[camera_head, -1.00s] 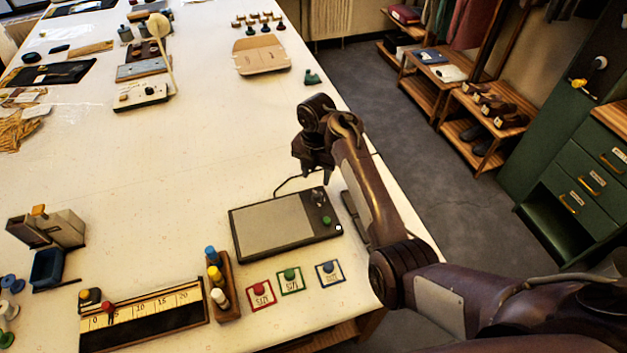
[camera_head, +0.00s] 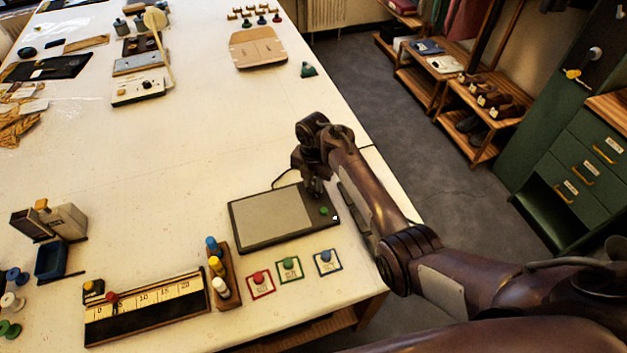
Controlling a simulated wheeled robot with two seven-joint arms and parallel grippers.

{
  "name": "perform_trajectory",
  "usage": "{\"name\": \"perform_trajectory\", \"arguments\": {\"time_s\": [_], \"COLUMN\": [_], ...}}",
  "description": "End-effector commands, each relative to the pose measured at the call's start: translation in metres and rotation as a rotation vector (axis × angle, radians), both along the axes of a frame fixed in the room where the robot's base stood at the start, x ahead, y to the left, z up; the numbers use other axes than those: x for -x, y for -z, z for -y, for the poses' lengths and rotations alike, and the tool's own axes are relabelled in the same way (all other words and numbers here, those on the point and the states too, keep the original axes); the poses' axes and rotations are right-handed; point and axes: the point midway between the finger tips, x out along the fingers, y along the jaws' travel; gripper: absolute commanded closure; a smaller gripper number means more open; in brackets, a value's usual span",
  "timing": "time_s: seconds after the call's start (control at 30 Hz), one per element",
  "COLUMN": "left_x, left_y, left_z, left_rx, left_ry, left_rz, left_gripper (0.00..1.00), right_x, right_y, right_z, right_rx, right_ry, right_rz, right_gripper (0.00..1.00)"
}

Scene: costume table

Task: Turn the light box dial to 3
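The light box (camera_head: 268,217) is a dark flat case with a grey panel, lying near the table's right edge. A green knob (camera_head: 323,211) sits on its right-hand strip. The dial, on the same strip above the green knob, is now covered by my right gripper (camera_head: 317,190). The gripper points down over that spot, its fingertips at or just above the dial; I cannot tell whether they touch it or how far apart they are. No number on the dial can be read. My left gripper is out of view.
Three coloured cards with knobs (camera_head: 290,269) lie in front of the light box. A wooden rack of bottles (camera_head: 225,276) and a ruler box (camera_head: 146,308) stand to the left. A cable (camera_head: 283,178) runs behind the light box. The table's middle is bare.

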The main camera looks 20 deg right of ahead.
Motion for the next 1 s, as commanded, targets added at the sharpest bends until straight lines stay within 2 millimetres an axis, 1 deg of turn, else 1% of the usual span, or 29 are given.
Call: {"name": "perform_trajectory", "arguments": {"time_s": [0.03,0.1,0.33,0.47,0.67,1.0], "left_x": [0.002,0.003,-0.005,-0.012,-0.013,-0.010], "left_y": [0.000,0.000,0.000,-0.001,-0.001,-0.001], "left_z": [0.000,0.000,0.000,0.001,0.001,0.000], "left_rx": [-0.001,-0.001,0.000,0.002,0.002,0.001], "left_ry": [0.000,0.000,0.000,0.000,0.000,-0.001], "left_rz": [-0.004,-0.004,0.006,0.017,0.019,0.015], "left_gripper": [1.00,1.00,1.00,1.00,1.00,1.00], "right_x": [0.000,0.000,0.000,0.000,0.000,0.000], "right_y": [0.000,0.000,0.000,0.000,0.000,0.000], "right_z": [0.000,0.000,0.000,0.000,0.000,0.000], "right_rx": [-0.001,-0.001,-0.001,-0.001,-0.001,-0.001], "right_ry": [0.000,0.000,0.021,0.068,0.201,0.518], "right_rz": [0.001,0.001,0.001,0.001,0.000,0.001], "right_gripper": [0.93,1.00,1.00,1.00,1.00,1.00]}}
